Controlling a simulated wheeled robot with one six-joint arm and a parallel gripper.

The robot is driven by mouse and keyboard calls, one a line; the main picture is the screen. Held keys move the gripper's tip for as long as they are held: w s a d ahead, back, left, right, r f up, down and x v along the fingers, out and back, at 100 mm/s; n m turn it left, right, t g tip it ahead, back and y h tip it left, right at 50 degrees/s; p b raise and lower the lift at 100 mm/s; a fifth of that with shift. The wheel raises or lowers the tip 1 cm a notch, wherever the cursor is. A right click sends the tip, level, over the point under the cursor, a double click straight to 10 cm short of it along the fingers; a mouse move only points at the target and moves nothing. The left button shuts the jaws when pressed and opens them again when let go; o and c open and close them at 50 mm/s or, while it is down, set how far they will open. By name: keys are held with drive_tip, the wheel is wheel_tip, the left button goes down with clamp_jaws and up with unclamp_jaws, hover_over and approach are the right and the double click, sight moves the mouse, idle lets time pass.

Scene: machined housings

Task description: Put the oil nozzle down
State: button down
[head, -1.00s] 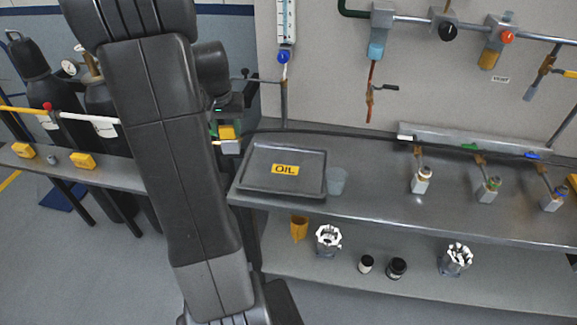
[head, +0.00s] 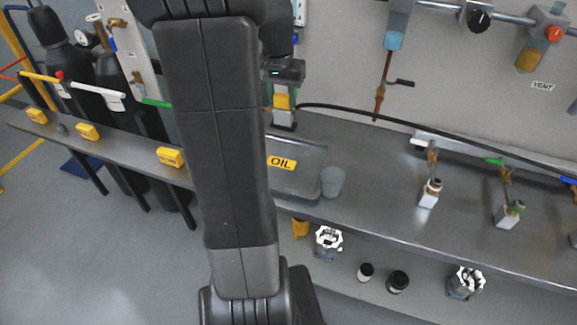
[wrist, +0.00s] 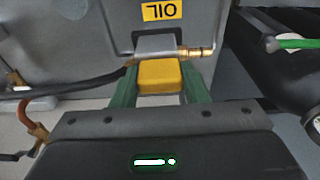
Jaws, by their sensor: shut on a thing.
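The oil nozzle has a yellow grip block (head: 282,101), a grey body and a brass tip (wrist: 198,51), with a black hose (head: 350,112) trailing from it. My gripper (wrist: 160,88) has its green fingers shut on the yellow block in the wrist view. In the head view my gripper (head: 284,88) holds the nozzle near the back edge of the dark tray (head: 312,150) marked OIL. The OIL label (wrist: 162,10) lies just beyond the nozzle in the wrist view. Whether the nozzle touches the tray cannot be told. My arm hides the tray's left part.
A translucent cup (head: 332,182) stands at the tray's right front corner. Small fittings with levers (head: 430,192) stand farther right on the metal bench (head: 385,195). Gas cylinders (head: 65,65) stand at the left. The bench between cup and fittings is clear.

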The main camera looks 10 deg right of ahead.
sight(282, 112)
drive_tip(key=f+b, duration=0.2)
drive_tip(key=f, duration=0.1)
drive_tip(key=f+b, duration=0.2)
drive_tip(key=shift+w+d, duration=0.1)
drive_tip(key=shift+d, duration=0.25)
wheel_tip(282, 112, down, 10)
drive_tip(key=shift+f, duration=0.1)
drive_tip(key=c, duration=0.8)
unclamp_jaws()
drive_tip(key=shift+c, duration=0.2)
drive_tip(key=r, duration=0.4)
drive_tip(key=s+r, duration=0.1)
drive_tip(key=r, duration=0.3)
drive_tip(key=a+r, duration=0.1)
drive_tip(key=r, duration=0.3)
drive_tip(key=shift+s+r, duration=0.1)
drive_tip(key=shift+s, duration=0.2)
